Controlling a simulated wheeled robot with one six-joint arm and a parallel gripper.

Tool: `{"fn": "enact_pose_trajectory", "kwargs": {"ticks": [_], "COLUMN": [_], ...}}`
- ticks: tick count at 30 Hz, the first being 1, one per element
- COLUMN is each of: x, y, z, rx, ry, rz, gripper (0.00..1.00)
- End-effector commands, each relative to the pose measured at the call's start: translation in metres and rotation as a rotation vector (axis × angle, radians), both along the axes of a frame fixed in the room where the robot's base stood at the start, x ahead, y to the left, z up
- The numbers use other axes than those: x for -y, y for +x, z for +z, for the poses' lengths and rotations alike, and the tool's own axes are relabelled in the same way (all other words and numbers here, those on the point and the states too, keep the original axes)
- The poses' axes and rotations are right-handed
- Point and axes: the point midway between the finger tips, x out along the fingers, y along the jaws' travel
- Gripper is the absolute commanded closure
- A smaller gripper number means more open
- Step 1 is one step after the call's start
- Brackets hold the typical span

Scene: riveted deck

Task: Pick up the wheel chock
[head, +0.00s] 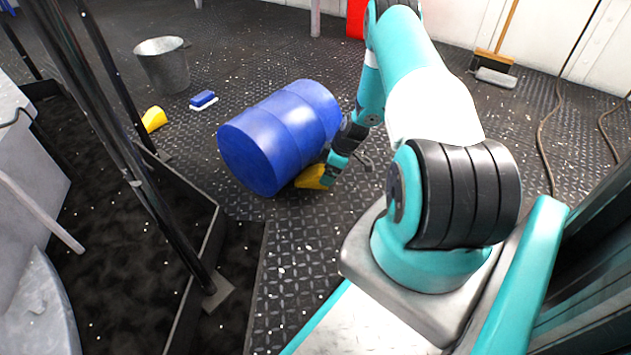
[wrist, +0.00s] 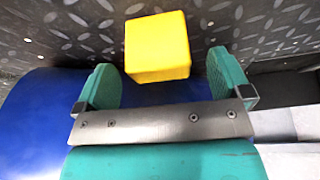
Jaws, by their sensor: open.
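A yellow wheel chock (head: 311,177) lies on the deck against the near right side of a blue drum (head: 272,137), which lies on its side. In the wrist view the yellow chock (wrist: 157,47) shows a squarish face, ahead of and between my two teal fingers. My gripper (head: 334,168) is low beside the chock at the drum's right end, and partly covers the chock's right end. In the wrist view my gripper (wrist: 162,82) is open, with nothing held. A second yellow chock (head: 153,119) lies on the far left side of the drum, apart from it.
A dark post frame and raised edge lie at the left. A broom (head: 495,65) and cables (head: 546,130) are at the right. The deck in front of the drum is clear.

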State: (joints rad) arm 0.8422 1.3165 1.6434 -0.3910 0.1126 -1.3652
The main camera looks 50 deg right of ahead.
Motion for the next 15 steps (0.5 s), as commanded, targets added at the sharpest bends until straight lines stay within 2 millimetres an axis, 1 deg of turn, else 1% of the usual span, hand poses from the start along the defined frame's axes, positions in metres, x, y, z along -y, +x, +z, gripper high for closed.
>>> {"fn": "enact_pose_trajectory", "kwargs": {"ticks": [1,6,9,15], "x": [-0.001,-0.004,-0.006,-0.006], "y": [0.002,0.01,0.012,0.012], "z": [-0.013,-0.034,-0.038,-0.035], "rx": [0.0,0.0,0.0,0.0], "ry": [-0.001,0.0,0.0,0.0], "rz": [0.002,0.0,0.0,0.0], "gripper": [0.04,0.04,0.04,0.04]}}
